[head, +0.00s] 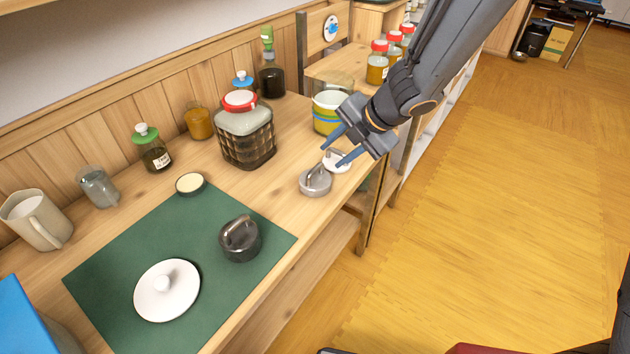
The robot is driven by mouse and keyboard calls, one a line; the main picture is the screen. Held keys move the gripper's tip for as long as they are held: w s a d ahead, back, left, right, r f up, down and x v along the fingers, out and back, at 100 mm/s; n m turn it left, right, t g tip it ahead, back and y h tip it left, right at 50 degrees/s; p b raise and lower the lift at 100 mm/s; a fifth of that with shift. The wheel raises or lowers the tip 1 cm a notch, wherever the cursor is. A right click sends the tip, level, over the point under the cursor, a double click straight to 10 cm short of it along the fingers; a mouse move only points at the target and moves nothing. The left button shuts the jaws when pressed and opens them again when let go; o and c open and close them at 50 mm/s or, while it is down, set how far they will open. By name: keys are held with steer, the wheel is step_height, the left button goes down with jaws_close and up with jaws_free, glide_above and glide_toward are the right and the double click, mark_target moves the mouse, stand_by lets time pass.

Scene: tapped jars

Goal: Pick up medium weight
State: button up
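My gripper (331,156) is open over the right part of the wooden counter, its two fingers pointing down to the left. A light grey metal weight (316,184) with an upright handle sits on the counter just below and left of the fingertips. A small white round piece (338,164) lies behind it, partly hidden by a finger. A darker metal weight (240,243) with a loop handle stands on the green mat. Which weight is the medium one I cannot tell. Whether a finger touches the grey weight's handle is unclear.
The green mat (110,270) also holds a white knobbed lid (167,292). A red-lidded jar (246,138), a yellow-green pot (325,118) and several jars line the back. A mug (38,220) stands at left. The counter's front edge is close to the grey weight.

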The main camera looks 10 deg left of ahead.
mark_target(316, 168)
steer(key=shift+n, duration=0.4)
steer(key=x, duration=0.5)
steer(key=s+x, duration=0.1)
steer(key=x, duration=0.2)
steer(key=shift+a+f+b, duration=0.1)
steer(key=shift+a+b, duration=0.2)
steer(key=shift+b, duration=0.1)
jaws_close()
stand_by(0.7)
